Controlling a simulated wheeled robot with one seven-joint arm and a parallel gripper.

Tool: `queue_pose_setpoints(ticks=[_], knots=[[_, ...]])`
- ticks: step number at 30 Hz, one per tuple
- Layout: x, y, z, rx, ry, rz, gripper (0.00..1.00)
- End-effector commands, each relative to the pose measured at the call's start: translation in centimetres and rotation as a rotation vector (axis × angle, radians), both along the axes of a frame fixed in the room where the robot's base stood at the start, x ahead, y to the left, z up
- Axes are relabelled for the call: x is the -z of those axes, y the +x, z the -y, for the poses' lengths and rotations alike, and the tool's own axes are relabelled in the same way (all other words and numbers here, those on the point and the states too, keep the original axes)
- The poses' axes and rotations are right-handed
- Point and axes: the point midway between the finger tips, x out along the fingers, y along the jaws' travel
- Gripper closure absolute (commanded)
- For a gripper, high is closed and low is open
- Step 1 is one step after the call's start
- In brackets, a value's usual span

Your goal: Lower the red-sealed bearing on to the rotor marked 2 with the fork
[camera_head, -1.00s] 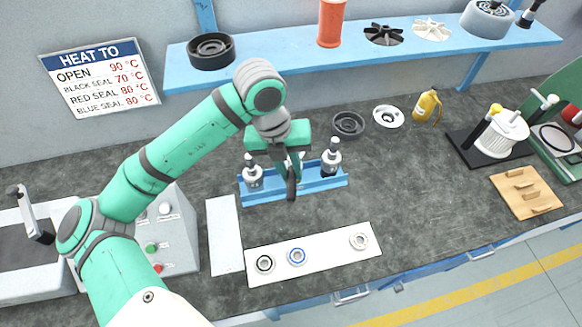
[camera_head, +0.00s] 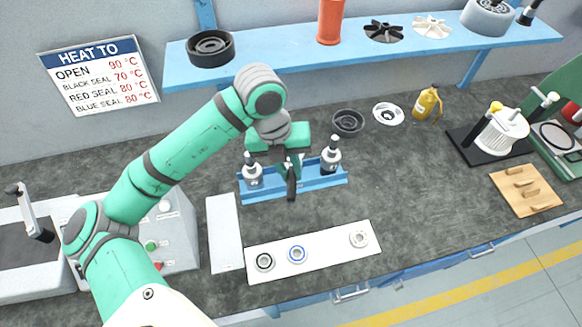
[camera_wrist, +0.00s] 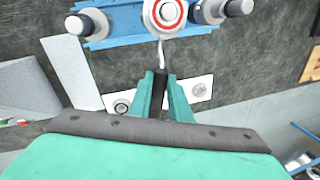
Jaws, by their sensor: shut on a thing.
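My gripper (camera_wrist: 166,98) is shut on the dark handle of the fork (camera_wrist: 162,55); in the head view the handle hangs below the jaws (camera_head: 291,180). At the fork's far end is the red-sealed bearing (camera_wrist: 181,14), cut by the top edge of the wrist view, above the blue rack (camera_wrist: 120,40). The arm hides the bearing in the head view. A left rotor (camera_head: 252,175) and a right rotor (camera_head: 330,158) stand upright in the rack. The middle of the rack is covered, and I cannot read which rotor bears the 2, or whether the bearing touches a shaft.
A white strip (camera_head: 325,258) in front of the rack holds black-sealed (camera_head: 264,262), blue-sealed (camera_head: 297,254) and plain (camera_head: 359,239) bearings. A pale panel (camera_head: 225,235) lies to its left. A blue shelf (camera_head: 290,64) runs behind.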

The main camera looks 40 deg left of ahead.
Motion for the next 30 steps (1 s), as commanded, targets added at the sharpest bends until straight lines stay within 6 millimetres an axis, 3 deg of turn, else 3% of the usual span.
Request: queue_pose_setpoints(ticks=[30], knots=[[2.1,0.1,0.2,0.004,-0.001,0.0,1.0]])
